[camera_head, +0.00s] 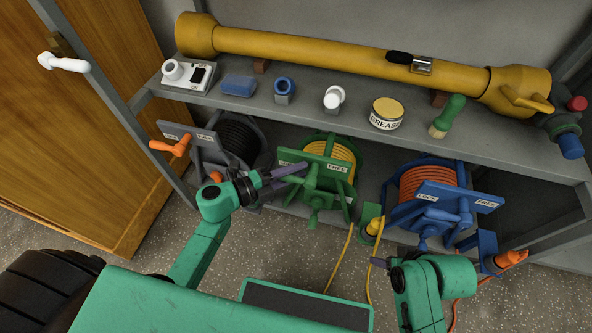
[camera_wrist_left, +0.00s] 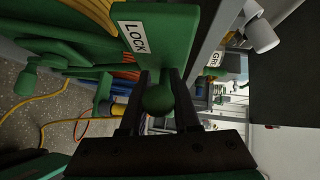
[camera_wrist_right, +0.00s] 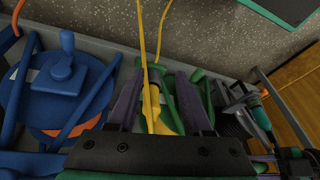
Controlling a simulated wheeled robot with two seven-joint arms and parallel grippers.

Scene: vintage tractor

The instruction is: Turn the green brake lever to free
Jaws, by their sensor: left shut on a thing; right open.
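The green reel (camera_head: 342,158) stands under the shelf, with a green plate (camera_head: 325,164) marked LOCK on the left and FREE on the right. My left gripper (camera_head: 290,171) reaches it from the left, at the LOCK side. In the left wrist view its dark fingers are shut on the round knob of the green brake lever (camera_wrist_left: 160,98), beside the LOCK label (camera_wrist_left: 135,37). In the head view the fingers partly hide the lever. My right gripper (camera_head: 378,263) is open, low in front of the shelf, right of the green reel.
A black reel (camera_head: 240,138) with an orange lever (camera_head: 172,147) stands at left. A blue reel (camera_head: 435,190) with orange hose stands at right. A yellow plug (camera_head: 374,227) with a yellow cable is near my right gripper. The shelf (camera_head: 300,112) overhangs the reels.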

